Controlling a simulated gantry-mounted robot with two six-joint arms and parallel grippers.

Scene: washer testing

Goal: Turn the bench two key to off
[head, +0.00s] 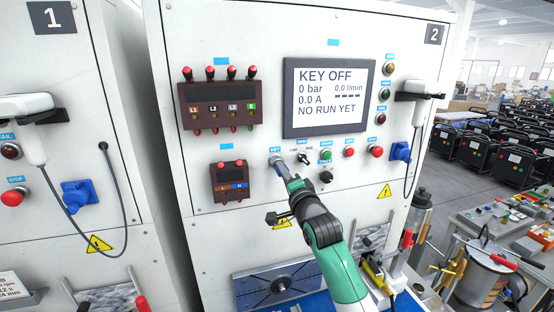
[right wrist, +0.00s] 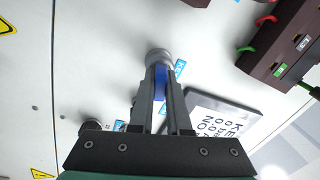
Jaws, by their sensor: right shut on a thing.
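Bench two (head: 434,36) is the white cabinet marked 2. Its key switch is a round grey lock (head: 274,158) under a blue label, left in the control row below the screen. The lock also shows in the right wrist view (right wrist: 158,56). My right gripper (head: 283,169) is at this lock. In the right wrist view my gripper (right wrist: 160,76) is shut on the blue key (right wrist: 160,88), which shows between the fingers. The fingers hide part of the key. The bench two screen (head: 326,97) reads KEY OFF, 0 bar, 0.0 A. My left gripper is not in view.
A black selector knob (head: 304,159) and a green button (head: 326,154) sit just right of the key. A small brown terminal block (head: 229,181) is to its left, a larger one (head: 219,105) above. Bench one (head: 52,17) stands at the left.

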